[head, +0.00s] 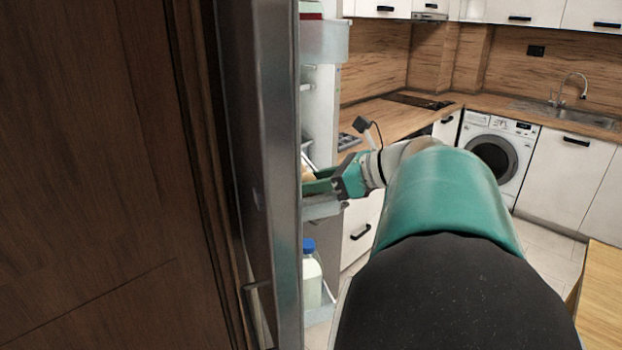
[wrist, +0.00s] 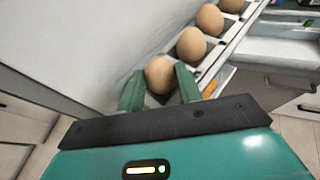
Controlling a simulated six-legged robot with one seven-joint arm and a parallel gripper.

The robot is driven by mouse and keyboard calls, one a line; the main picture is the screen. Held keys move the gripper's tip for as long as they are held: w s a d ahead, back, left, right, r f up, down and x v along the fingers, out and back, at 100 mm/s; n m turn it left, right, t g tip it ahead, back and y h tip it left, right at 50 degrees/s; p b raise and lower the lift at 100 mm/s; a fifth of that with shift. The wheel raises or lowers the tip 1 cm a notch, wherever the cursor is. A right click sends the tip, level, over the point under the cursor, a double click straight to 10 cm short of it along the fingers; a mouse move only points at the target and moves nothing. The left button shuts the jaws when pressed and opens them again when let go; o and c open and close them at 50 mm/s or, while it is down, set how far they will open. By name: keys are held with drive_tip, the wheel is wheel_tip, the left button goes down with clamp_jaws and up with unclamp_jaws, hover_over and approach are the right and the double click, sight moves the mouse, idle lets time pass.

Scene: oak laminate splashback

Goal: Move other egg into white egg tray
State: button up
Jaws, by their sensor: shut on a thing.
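In the wrist view my gripper (wrist: 159,78) has its two green fingers shut on a brown egg (wrist: 160,72), one finger on each side. The egg is at the near end of a row of several brown eggs, such as the one beyond it (wrist: 191,44). The row sits in a white egg tray (wrist: 226,45) along a pale wall. I cannot tell whether the held egg touches the tray. In the head view my gripper (head: 320,186) reaches into the fridge door shelf (head: 322,209), and the held egg is mostly hidden.
The fridge door's metal edge (head: 275,150) stands close on the left. A milk bottle with a blue cap (head: 311,275) is on the shelf below. A wooden counter (head: 385,115), sink (head: 570,112) and washing machine (head: 495,155) are behind. A small orange thing (wrist: 210,88) lies beside the tray.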

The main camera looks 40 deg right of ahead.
drive_tip(key=shift+f, duration=0.2)
drive_tip(key=o, duration=1.1)
drive_tip(key=shift+o, duration=0.2)
drive_tip(key=v, duration=1.3)
drive_tip(key=shift+s, duration=0.4)
drive_tip(key=shift+d+r, duration=0.1)
drive_tip(key=shift+d, duration=0.1)
